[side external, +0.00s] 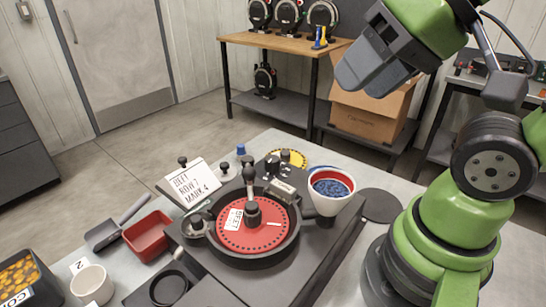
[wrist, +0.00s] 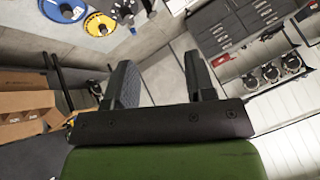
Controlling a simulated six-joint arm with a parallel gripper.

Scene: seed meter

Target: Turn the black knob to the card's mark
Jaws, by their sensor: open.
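The seed meter (side external: 283,247) stands on the table in the side view, with a red disc (side external: 234,235) labelled BEET in its round black housing. A black hub (side external: 253,212) rises from the disc's middle. Small black knobs (side external: 272,161) stand behind the disc; I cannot tell which is the task's knob, and its pointer and marks are too small to read. The white card (side external: 192,183) reads "BEET ROW 2 MARK 4". My gripper (side external: 358,72) is raised up and right of the meter, apart from it. In the wrist view my gripper (wrist: 158,65) is open and empty.
A white cup of blue seeds (side external: 331,187) stands right of the disc. A red bin (side external: 147,235), a scoop (side external: 108,231), a white cup (side external: 92,284) and a black crate (side external: 25,280) are at left. A yellow disc (side external: 287,159) lies behind. A cardboard box (side external: 370,112) stands beyond the table.

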